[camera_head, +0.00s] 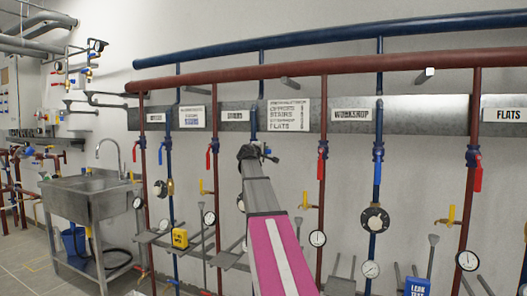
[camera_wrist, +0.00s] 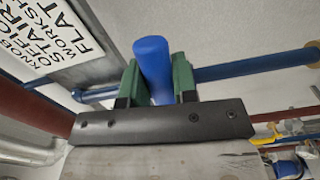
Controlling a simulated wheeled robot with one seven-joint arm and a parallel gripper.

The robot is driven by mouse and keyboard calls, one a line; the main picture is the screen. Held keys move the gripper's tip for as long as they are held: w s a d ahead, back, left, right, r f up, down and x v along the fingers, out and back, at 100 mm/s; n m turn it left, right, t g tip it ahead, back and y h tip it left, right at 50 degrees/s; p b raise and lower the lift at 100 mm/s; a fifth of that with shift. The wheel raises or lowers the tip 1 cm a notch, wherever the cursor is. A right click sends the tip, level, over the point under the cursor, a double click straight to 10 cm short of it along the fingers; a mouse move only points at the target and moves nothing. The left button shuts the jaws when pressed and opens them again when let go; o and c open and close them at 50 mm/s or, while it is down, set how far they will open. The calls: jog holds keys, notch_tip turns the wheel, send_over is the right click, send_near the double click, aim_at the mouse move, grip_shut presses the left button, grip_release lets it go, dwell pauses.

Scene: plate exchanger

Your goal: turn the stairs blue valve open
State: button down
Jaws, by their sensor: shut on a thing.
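My gripper (camera_head: 256,152) reaches a blue pipe (camera_head: 253,120) on the wall, beside a small sign (camera_head: 235,115) too blurred to read surely. In the wrist view, the two green fingers (camera_wrist: 158,88) are shut on a blue valve handle (camera_wrist: 152,58), one on each side of it. The blue pipe (camera_wrist: 250,68) runs left to right behind the handle, and the handle appears to lie across it. The valve body is hidden behind the handle and fingers. In the head view my gripper and arm cover most of this valve.
A red pipe (camera_head: 322,190) with a red valve handle stands close to the right. A blue pipe with a blue handle (camera_head: 378,168) is under the WORKSHOP sign (camera_head: 352,115). A list sign (camera_head: 289,115) hangs near my gripper. Gauges (camera_head: 317,238) and a sink (camera_head: 90,190) are lower.

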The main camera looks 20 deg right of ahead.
jog(key=w+a+f+m, duration=0.6)
jog(key=f+m, duration=0.2)
jog(key=m, duration=0.8)
jog(key=shift+w+a+m, duration=0.15)
jog(key=shift+m, duration=0.25)
dwell(0.3)
jog(key=c, duration=0.9)
grip_release()
jog(key=shift+a, duration=0.1)
jog(key=v, duration=1)
jog(key=shift+s+a, duration=0.2)
jog(key=shift+s, duration=0.05)
jog(key=shift+r, duration=0.1)
